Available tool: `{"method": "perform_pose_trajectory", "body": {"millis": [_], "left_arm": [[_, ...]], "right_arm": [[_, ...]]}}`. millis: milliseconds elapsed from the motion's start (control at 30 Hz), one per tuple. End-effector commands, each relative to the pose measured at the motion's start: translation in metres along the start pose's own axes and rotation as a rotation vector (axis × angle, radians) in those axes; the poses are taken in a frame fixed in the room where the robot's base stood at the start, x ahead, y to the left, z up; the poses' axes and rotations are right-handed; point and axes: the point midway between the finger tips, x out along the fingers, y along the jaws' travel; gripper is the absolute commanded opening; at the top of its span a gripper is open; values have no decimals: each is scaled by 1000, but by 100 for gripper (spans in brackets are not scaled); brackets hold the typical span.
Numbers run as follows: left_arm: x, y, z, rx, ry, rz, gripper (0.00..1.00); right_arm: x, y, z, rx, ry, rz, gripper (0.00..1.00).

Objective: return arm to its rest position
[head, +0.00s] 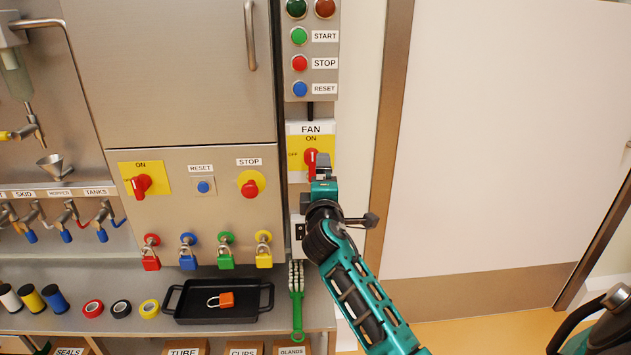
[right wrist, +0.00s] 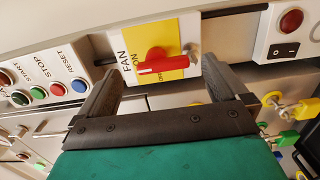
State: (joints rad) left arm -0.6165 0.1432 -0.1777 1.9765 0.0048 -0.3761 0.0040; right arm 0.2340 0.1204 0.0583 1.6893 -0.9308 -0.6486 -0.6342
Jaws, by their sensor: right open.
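My right arm (head: 358,285) reaches up from the bottom in the head view. Its gripper (head: 322,165) is in front of the lower right part of the yellow FAN switch plate. In the right wrist view the gripper (right wrist: 160,66) is open, with its two dark fingers apart and nothing held between them. The red FAN handle (right wrist: 162,66) shows between and beyond the fingers, with clear gaps on both sides. In the head view the red handle (head: 310,160) stands about upright, towards ON, partly hidden by the gripper.
START, STOP and RESET buttons (head: 300,63) sit above the FAN switch. Several coloured padlocks (head: 226,258) hang to the left. The white wall panel (head: 500,140) at right is clear.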

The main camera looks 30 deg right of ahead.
Motion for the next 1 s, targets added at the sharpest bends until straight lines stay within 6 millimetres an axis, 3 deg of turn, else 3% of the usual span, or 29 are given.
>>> {"method": "perform_pose_trajectory", "body": {"millis": [267, 367, 433, 567, 700, 900, 1000], "left_arm": [[0, 0, 0, 2, 1, 0, 43], [-1, 0, -2, 2, 1, 0, 43], [-3, -1, -4, 3, 3, -1, 43], [-6, -2, -9, 5, 9, -3, 43], [-8, -4, -9, 7, 5, -9, 43], [-10, -9, -7, 9, -5, -19, 43], [-12, -10, -7, 9, -1, -22, 43]], "right_arm": [[-2, -3, -1, 6, 6, -7, 100], [-14, -24, -6, 50, 46, -51, 100], [-32, -52, -12, 123, 100, -115, 100], [-93, -120, -25, 341, 213, -309, 100], [-177, -181, -32, 630, 274, -561, 100], [-283, -224, -29, 994, 233, -863, 100], [-315, -231, -27, 1109, 196, -951, 100]]}}
